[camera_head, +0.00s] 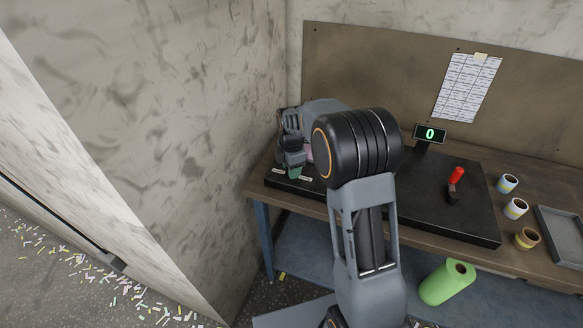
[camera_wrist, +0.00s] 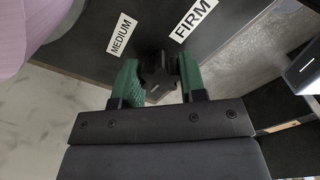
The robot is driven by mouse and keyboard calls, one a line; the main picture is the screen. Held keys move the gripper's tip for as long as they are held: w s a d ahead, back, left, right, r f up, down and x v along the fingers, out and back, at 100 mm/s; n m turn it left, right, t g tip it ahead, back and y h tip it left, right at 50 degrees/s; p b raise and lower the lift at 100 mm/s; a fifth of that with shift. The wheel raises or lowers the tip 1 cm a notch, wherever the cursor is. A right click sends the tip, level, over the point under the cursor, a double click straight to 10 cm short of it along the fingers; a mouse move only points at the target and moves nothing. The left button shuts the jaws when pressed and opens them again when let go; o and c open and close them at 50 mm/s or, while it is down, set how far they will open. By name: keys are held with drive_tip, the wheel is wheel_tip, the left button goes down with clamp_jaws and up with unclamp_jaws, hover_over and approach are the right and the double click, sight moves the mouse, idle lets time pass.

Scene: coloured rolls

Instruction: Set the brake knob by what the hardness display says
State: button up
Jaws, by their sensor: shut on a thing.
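The brake knob (camera_wrist: 157,78) is black and lobed, and sits on the dark panel in the wrist view. My gripper (camera_wrist: 159,74) has its green fingers on both sides of it and is shut on it. White labels reading MEDIUM (camera_wrist: 121,34) and FIRM (camera_wrist: 195,19) lie beyond the knob; any other label is out of this view. In the head view my gripper (camera_head: 293,172) is at the left end of the black machine base (camera_head: 440,220), and the knob cannot be made out. The hardness display (camera_head: 430,134) shows a green 0.
A red-handled lever (camera_head: 456,176) stands on the base. Several small rolls (camera_head: 515,208) and a grey tray (camera_head: 563,235) are at the right. A green roll (camera_head: 447,282) lies below the bench front. A wall (camera_head: 150,130) stands close at left. A pinkish roll (camera_wrist: 25,22) is beside my gripper.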

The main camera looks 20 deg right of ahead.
idle(0.6)
drive_tip(key=o, duration=0.9)
drive_tip(key=shift+r, duration=0.1)
wheel_tip(320, 180, up, 14)
drive_tip(key=shift+f, duration=0.15)
